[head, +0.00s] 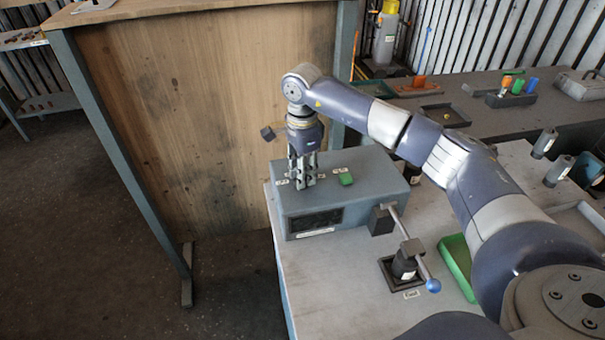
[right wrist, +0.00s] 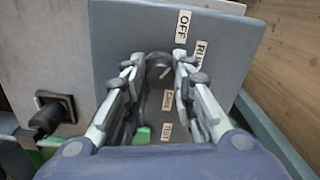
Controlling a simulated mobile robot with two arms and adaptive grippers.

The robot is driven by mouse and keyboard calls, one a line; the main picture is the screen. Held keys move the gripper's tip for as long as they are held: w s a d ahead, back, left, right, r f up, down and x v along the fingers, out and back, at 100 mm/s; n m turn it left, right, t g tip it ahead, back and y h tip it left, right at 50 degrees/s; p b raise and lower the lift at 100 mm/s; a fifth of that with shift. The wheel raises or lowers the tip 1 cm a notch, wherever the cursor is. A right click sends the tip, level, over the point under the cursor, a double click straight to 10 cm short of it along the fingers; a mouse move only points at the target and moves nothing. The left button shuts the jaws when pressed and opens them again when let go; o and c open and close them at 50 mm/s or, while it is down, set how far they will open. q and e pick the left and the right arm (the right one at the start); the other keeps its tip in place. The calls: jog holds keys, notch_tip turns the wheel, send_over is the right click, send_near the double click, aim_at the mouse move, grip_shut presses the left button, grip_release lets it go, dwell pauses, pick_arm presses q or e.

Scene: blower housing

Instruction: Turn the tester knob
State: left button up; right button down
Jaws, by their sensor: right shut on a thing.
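The tester is a grey box (head: 385,188) on the near bench, with a dark window in its front. My right gripper (head: 303,182) points straight down onto its top face and is shut on the knob, which it mostly hides in the head view. In the right wrist view, the knob (right wrist: 158,66) is a round grey piece between the fingertips of my right gripper (right wrist: 160,68). Labels around it include OFF (right wrist: 182,27) and RUN (right wrist: 201,54); two more lie below, partly hard to read. My left gripper is not in view.
A green button (head: 346,179) sits on the tester's top, right of the gripper. A clamp with a blue-tipped lever (head: 432,285) stands in front of the tester. A green tray (head: 457,262) lies beside it. A wooden panel (head: 200,110) stands close behind and left.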

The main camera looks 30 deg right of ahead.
jog(key=m+b, duration=0.1)
jog(key=m, duration=0.1)
jog(key=shift+f+m, duration=0.1)
jog(key=shift+m, duration=0.3)
jog(key=m+b, duration=0.1)
jog(key=m, duration=0.2)
jog(key=shift+m+b, duration=0.3)
jog(key=shift+b, duration=0.05)
jog(key=m+b, duration=0.1)
jog(key=m, duration=0.2)
jog(key=shift+m, duration=0.3)
jog(key=m, duration=0.3)
jog(key=shift+m+b, duration=0.3)
jog(key=shift+b, duration=0.1)
jog(key=m, duration=0.5)
jog(key=shift+b, duration=0.35)
jog(key=m, duration=0.6)
jog(key=shift+r, duration=0.2)
jog(key=shift+w, duration=0.1)
jog(key=c, duration=1.3)
grip_release()
